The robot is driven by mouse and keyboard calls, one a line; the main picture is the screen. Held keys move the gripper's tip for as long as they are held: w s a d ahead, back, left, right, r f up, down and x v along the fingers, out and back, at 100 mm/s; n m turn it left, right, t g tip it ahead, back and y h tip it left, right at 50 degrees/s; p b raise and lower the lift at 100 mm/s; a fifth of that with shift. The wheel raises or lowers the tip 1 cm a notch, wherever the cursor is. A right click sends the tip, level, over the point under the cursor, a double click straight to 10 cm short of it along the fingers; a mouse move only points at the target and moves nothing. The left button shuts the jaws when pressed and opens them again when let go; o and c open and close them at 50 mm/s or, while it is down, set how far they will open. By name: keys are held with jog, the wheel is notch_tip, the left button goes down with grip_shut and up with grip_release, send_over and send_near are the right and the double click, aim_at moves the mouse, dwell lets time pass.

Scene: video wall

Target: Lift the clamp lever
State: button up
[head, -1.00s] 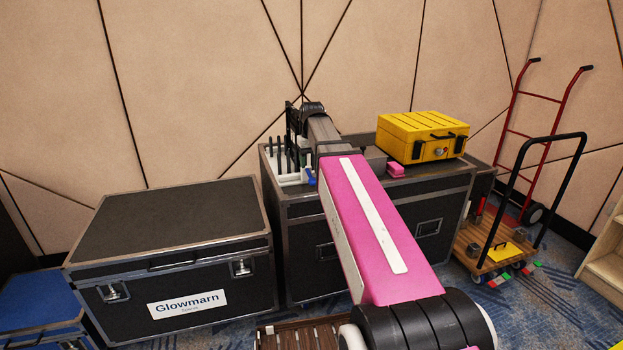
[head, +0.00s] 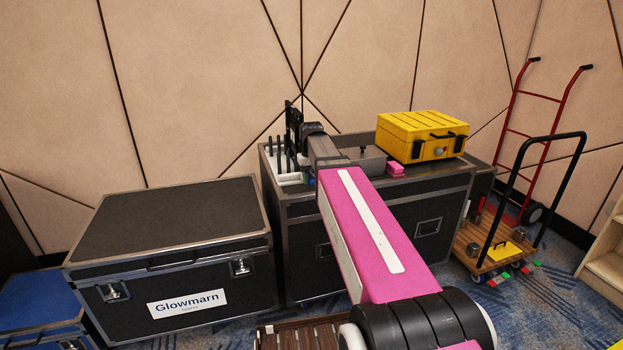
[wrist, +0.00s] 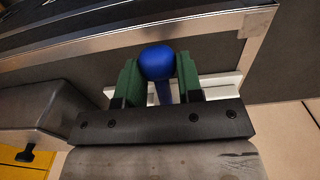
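The clamp lever shows in the wrist view as a round blue knob (wrist: 157,62) on a blue stem. In the head view only a sliver of blue shows beside my arm. My gripper (wrist: 158,70) has its green fingers one on each side of the knob, with the stem between them. The knob nearly fills the gap, and I cannot tell whether the fingers press on it. In the head view my gripper (head: 293,128) is over the left end of the rear black case, partly hidden by my wrist.
The rear black case (head: 285,215) carries a white rack (head: 290,180) with dark upright pieces, a grey box (head: 362,162), pink blocks (head: 397,168) and a yellow case (head: 420,136). A lower black case (head: 170,220) stands left. A trolley (head: 490,245) stands right.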

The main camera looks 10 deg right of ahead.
grip_shut()
jog(key=shift+w+r+g, duration=0.2)
jog(key=shift+r+g, duration=0.15)
jog(key=shift+g, duration=0.25)
jog(key=shift+s+r+g, duration=0.15)
jog(key=shift+r+g, duration=0.25)
jog(key=shift+g, duration=0.5)
jog(key=o, duration=0.6)
grip_release()
jog(key=shift+s+f, duration=0.1)
